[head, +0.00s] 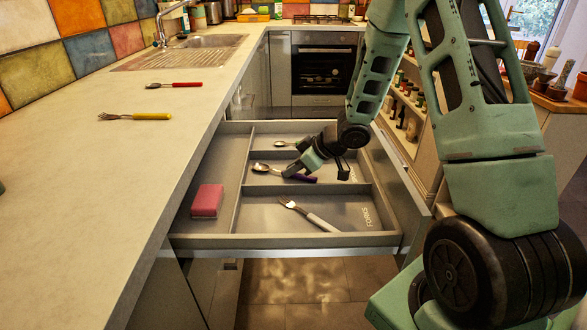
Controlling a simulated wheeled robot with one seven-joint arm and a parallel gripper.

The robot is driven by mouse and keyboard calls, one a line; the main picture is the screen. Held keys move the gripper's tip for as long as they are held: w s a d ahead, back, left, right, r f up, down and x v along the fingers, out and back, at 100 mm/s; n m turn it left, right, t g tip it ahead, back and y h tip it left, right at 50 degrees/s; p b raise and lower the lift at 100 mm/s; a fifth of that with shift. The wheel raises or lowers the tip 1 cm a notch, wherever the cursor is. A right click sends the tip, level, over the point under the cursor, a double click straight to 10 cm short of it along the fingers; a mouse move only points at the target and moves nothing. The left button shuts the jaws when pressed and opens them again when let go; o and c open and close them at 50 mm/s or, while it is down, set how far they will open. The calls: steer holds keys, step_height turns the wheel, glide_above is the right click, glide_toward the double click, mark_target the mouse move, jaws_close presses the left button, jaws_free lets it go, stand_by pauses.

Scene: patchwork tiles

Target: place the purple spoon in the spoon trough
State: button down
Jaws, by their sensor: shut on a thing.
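The purple spoon (303,178) has a metal bowl pointing left and a purple handle pointing right. It lies in or just above the middle trough of the open drawer (205,240); I cannot tell whether it touches the floor. My gripper (292,170) is shut on it near where the handle meets the metal, and hides part of it. The middle trough (325,167) has lettering at its right end, partly hidden by my arm and too small to read.
The front trough, lettered FORKS, holds a white-handled fork (310,214). A pink block (207,201) lies in the left compartment. Another spoon (286,143) lies toward the back. On the counter (90,190) are a red-handled spoon (173,85) and a yellow-handled fork (134,116).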

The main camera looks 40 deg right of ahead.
steer(key=c, duration=1.4)
jaws_free()
steer(key=shift+f, duration=0.1)
steer(key=shift+c, duration=0.2)
